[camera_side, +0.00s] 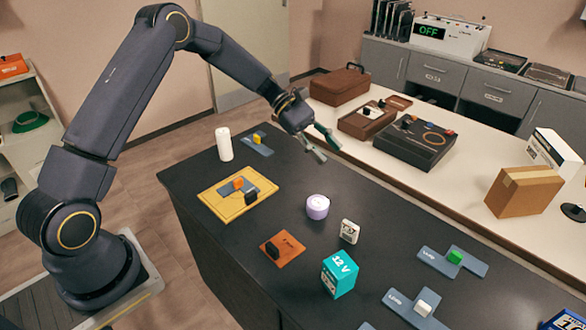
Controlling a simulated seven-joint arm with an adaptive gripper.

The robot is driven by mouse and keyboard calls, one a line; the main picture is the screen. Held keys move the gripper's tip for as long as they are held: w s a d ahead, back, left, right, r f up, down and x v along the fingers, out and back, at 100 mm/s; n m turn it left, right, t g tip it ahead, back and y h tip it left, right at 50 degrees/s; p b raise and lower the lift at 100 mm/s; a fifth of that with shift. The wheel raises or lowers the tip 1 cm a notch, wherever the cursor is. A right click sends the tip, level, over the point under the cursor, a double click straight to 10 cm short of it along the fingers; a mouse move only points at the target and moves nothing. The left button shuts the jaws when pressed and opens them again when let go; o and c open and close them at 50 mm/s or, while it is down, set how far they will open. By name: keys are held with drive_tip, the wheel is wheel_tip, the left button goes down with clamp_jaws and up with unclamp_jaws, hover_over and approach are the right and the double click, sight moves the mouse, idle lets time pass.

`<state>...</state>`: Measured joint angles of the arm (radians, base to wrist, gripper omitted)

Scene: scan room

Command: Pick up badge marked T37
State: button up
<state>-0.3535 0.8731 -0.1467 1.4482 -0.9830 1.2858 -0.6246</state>
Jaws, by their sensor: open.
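I cannot read the marking T37 on anything in view. A small cream block (349,231) with a dark marking stands on the dark table, right of the purple round container (318,206); its marking is too small to read. A flat orange-brown plate (290,243) with a black knob and small unreadable marks lies to its left. My gripper (321,147) is open and empty. It hangs in the air over the far side of the dark table, above and apart from these things.
The dark table (300,178) also holds a white cylinder (224,144), a yellow board (222,204), a teal box (339,274), and grey-blue plates with green (455,257) and white (422,308) blocks. A pale bench with cases and a cardboard box (523,192) stands behind.

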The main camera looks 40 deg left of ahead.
drive_tip(key=f+n, duration=0.1)
drive_tip(key=f, duration=0.3)
drive_tip(key=s+a+f+n+h, duration=0.1)
drive_tip(key=f, duration=0.3)
drive_tip(key=a+f+n, duration=0.1)
drive_tip(key=f, duration=0.3)
drive_tip(key=shift+s+a, duration=0.2)
drive_tip(key=shift+s, duration=0.1)
approach(353, 242)
drive_tip(key=d, duration=0.1)
drive_tip(key=w+d+r, duration=0.1)
drive_tip(key=d, duration=0.2)
drive_tip(key=shift+w+r, duration=0.25)
drive_tip(key=shift+w, duration=0.05)
drive_tip(key=x, duration=0.5)
drive_tip(key=shift+s+d+r, duration=0.1)
drive_tip(key=shift+s+d, duration=0.1)
drive_tip(key=shift+s, duration=0.1)
clamp_jaws()
